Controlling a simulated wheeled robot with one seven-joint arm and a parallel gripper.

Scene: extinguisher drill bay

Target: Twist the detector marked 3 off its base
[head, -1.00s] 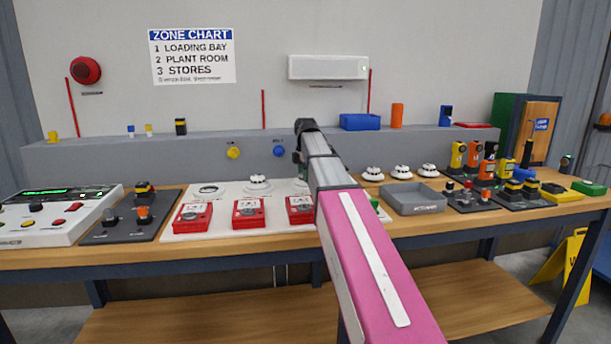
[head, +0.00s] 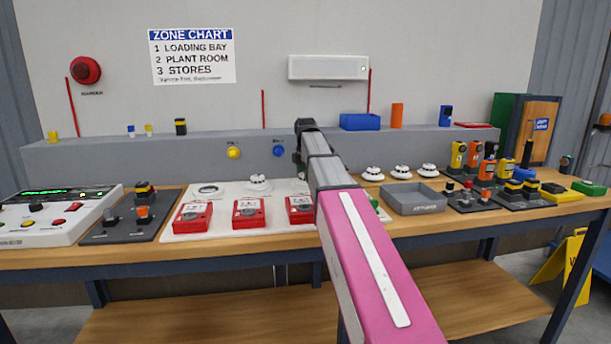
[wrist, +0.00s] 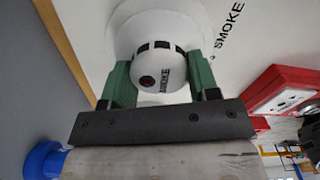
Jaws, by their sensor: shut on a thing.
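In the wrist view a round white smoke detector (wrist: 160,55) with dark slots, a small red spot and the word SMOKE sits on a wide white base on the white panel (wrist: 235,75). The green fingers of my gripper (wrist: 159,82) are shut on its sides. No number 3 can be read on it. In the head view my gripper (head: 299,157) is over the right part of the white panel (head: 232,199), and my arm hides most of the held detector. Another white detector (head: 259,183) stands to its left on the panel.
Red call points (head: 248,213) line the panel's front. Several loose white detectors (head: 401,171) and a grey tray (head: 414,198) are to the right. A blue knob (head: 279,151) is on the ledge behind.

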